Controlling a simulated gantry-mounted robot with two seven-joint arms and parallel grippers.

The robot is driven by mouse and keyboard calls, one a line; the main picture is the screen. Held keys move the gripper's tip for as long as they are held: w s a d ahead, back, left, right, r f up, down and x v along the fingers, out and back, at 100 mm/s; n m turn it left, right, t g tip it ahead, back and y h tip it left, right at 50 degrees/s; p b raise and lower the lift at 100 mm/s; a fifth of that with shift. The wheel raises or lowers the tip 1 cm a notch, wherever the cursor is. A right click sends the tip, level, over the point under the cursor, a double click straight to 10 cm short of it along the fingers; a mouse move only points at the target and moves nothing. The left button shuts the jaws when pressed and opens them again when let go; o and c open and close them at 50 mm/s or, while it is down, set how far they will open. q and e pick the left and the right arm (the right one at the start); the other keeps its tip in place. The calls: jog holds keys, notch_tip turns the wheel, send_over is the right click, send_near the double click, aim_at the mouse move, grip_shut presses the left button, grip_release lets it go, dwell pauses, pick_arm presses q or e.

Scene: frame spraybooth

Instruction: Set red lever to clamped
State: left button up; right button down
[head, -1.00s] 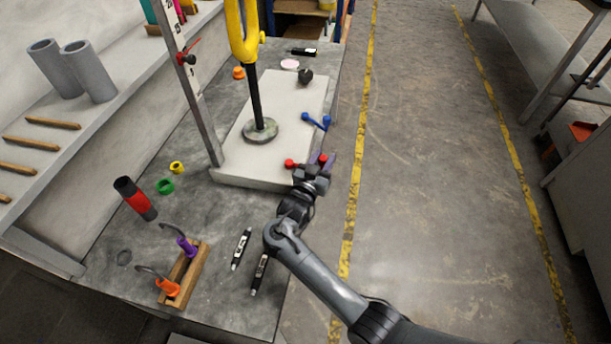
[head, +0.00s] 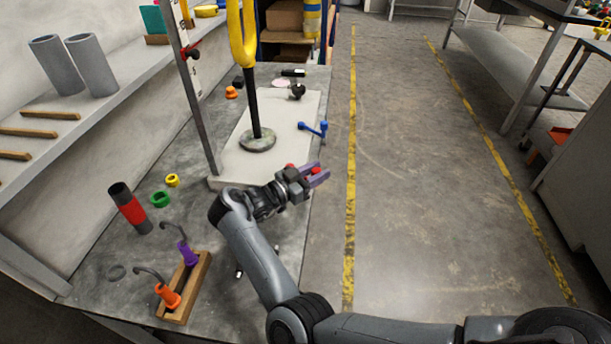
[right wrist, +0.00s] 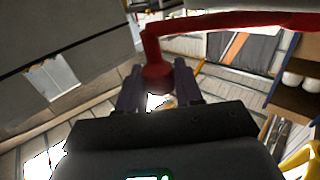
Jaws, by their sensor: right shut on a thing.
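The red lever (head: 290,166) is at the near right corner of the pale base plate (head: 228,172), mostly hidden by my right gripper (head: 315,174). The right gripper's purple fingers point right and are shut around the lever's red end knob. In the right wrist view the red lever (right wrist: 232,22) runs across the top and bends down to the knob (right wrist: 157,78), which sits between the two fingers (right wrist: 157,88). My left gripper is not in view.
A wooden rack (head: 198,286) with hooked tools and a red-black cylinder (head: 130,208) are at left.

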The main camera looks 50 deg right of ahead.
dwell(0.4)
jog(key=c, duration=0.8)
grip_release()
jog(key=shift+c, duration=0.2)
jog(key=shift+w+a, duration=0.15)
jog(key=shift+a, duration=0.45)
jog(key=a+p, duration=0.1)
jog(key=p, duration=0.1)
jog(key=a+p, duration=0.1)
jog(key=p, duration=0.1)
jog(key=w+a+r+p, duration=0.1)
jog(key=a+p, duration=0.1)
jog(key=shift+w+a+f+b, duration=0.15)
jog(key=shift+a+b, duration=0.05)
jog(key=shift+a, duration=0.7)
jog(key=shift+w+a+f+b, duration=0.15)
jog(key=shift+a, duration=0.75)
jog(key=shift+w+a+f+b, duration=0.15)
jog(key=shift+a+b, duration=0.05)
jog(key=shift+a, duration=0.7)
